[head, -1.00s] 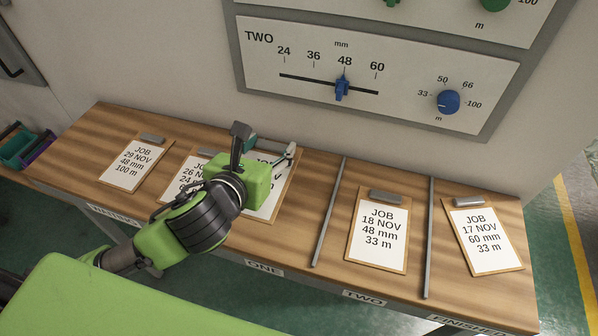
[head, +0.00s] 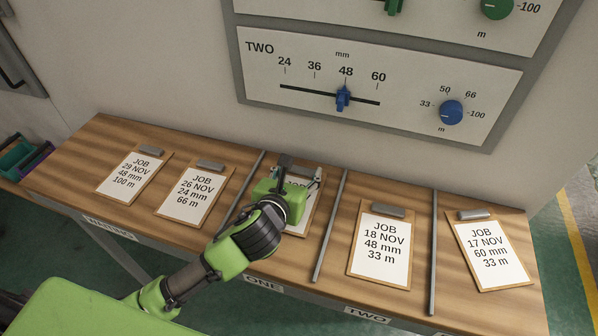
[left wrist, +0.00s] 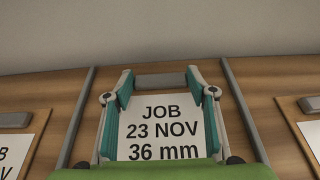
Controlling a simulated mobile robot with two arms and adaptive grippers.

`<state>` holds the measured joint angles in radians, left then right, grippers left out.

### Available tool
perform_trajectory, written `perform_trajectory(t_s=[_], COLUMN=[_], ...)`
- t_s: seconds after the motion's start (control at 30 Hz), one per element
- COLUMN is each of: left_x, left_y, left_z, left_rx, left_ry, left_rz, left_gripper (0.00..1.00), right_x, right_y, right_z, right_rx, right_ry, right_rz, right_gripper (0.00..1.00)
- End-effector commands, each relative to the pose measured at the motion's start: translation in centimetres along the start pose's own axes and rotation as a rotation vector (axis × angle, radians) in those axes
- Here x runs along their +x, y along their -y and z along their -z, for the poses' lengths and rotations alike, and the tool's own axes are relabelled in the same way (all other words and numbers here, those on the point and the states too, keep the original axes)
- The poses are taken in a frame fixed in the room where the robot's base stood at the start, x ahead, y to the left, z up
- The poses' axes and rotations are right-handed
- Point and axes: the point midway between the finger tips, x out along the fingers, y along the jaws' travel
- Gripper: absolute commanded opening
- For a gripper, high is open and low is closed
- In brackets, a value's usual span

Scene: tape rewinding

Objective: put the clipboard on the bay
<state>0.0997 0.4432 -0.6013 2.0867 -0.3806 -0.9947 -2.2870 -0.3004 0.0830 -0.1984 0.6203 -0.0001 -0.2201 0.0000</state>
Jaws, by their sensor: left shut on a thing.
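My left gripper (head: 300,174) is shut on a clipboard (head: 301,221), one finger along each side near its clip. In the left wrist view its sheet (left wrist: 160,125) reads JOB, 23 NOV, 36 mm; the lower part is hidden by my gripper. The clipboard is in the bay marked ONE (head: 294,258), between two grey divider bars. It looks flat and at or just above the wood; I cannot tell if it touches. The bay marked TWO (head: 338,278) holds the 18 NOV clipboard (head: 380,245). My right gripper is not in view.
The 29 NOV clipboard (head: 131,178) and 26 NOV clipboard (head: 192,192) lie in the WAITING section at left. The 17 NOV clipboard (head: 490,252) lies in the FINISHED section at right. A wall panel (head: 370,85) with a slider and knob stands behind the bench.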

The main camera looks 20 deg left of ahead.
Motion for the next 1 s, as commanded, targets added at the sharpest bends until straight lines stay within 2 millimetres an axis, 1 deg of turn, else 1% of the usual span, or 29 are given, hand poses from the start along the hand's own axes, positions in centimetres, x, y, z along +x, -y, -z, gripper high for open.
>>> perform_trajectory(t_s=[0.2, 0.23, 0.3, 0.7, 0.77, 0.87, 1.0], left_x=[0.0, 0.1, 0.1, -0.2, -0.8, -2.4, -5.5], left_y=[0.0, 0.0, 0.0, 0.0, 0.0, 0.1, 0.1], left_z=[0.1, 0.2, 0.2, -0.1, 0.0, 0.0, 0.0], left_rx=[0.000, 0.000, 0.000, 0.000, 0.001, 0.002, 0.001], left_ry=[0.001, -0.001, 0.000, 0.000, -0.001, -0.001, -0.001], left_rz=[0.000, 0.000, 0.000, 0.000, 0.001, 0.002, 0.003], left_gripper=[0.27, 0.54, 0.68, 0.68, 0.68, 0.68, 0.68], right_x=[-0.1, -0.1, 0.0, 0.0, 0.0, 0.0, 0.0], right_y=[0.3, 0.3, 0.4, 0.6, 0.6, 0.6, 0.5], right_z=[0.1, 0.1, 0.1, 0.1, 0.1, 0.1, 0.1], right_rx=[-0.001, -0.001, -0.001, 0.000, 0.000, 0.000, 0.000], right_ry=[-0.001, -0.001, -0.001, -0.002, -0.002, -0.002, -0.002], right_rz=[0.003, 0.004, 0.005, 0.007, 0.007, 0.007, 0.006], right_gripper=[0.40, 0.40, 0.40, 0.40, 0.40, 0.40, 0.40])
